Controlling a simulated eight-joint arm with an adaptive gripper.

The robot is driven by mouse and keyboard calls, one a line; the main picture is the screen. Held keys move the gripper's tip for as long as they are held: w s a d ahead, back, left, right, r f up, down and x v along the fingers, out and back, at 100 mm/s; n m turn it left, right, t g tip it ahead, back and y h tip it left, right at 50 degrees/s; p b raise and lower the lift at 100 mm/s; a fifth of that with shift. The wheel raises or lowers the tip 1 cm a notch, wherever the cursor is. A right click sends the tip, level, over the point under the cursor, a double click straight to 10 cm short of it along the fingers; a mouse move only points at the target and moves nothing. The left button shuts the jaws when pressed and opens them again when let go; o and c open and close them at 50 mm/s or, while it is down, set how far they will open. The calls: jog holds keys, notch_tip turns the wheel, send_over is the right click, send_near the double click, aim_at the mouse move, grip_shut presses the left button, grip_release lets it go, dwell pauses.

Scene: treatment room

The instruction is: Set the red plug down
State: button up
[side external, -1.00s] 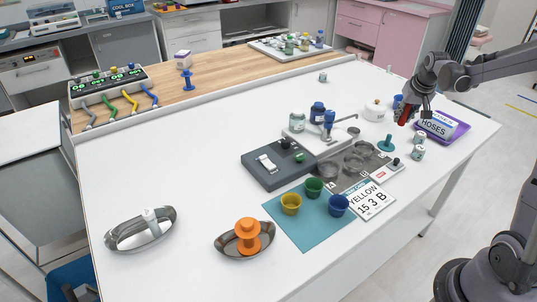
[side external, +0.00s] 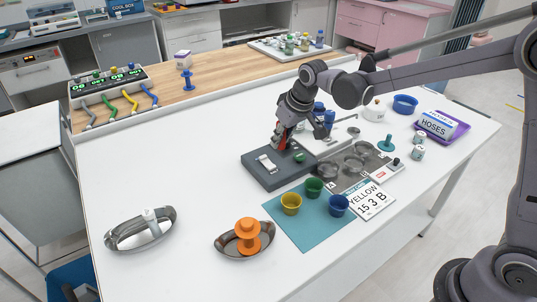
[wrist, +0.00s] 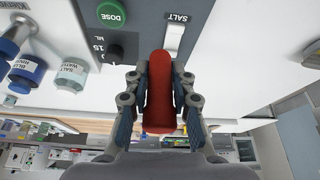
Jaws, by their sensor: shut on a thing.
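My gripper (side external: 283,141) is shut on the red plug (side external: 280,138), at the back of the grey dosing box (side external: 274,177) on the white table. In the wrist view the plug (wrist: 159,92) is a long, rounded red piece between my two fingers (wrist: 160,100). I cannot tell whether the plug touches the box or the table.
Bottles (wrist: 71,75) stand close beside the box. A teal mat (side external: 300,232) with yellow, green and blue cups lies in front. A purple tray (side external: 458,128) and a blue ring-shaped dish (side external: 405,104) are at the right. The table's left middle (side external: 170,165) is clear.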

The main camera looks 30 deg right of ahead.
jog(key=s+a+n+y, duration=0.1)
jog(key=s+a+n, duration=0.3)
jog(key=a, duration=0.7)
jog(key=s+a+n+g+y, duration=0.1)
jog(key=s+a, duration=0.5)
jog(key=a, duration=0.4)
jog(key=s+a+n+y, duration=0.1)
jog(key=s+a+n, duration=0.25)
jog(key=a, duration=0.75)
jog(key=shift+m, duration=0.45)
jog(key=s+a+f, duration=0.1)
jog(key=a+f, duration=0.1)
jog(key=a, duration=0.1)
jog(key=s+a+f, duration=0.2)
jog(key=a, duration=0.1)
jog(key=s+a+f, duration=0.2)
jog(key=a, duration=0.1)
jog(key=shift+s+a, duration=0.2)
jog(key=shift+a, duration=0.1)
jog(key=shift+s+a+f, duration=0.15)
jog(key=shift+a+f, duration=0.2)
jog(key=shift+a, duration=0.05)
jog(key=shift+f, duration=1.95)
jog(key=shift+f, duration=0.15)
jog(key=o, duration=0.6)
jog(key=shift+o, duration=0.2)
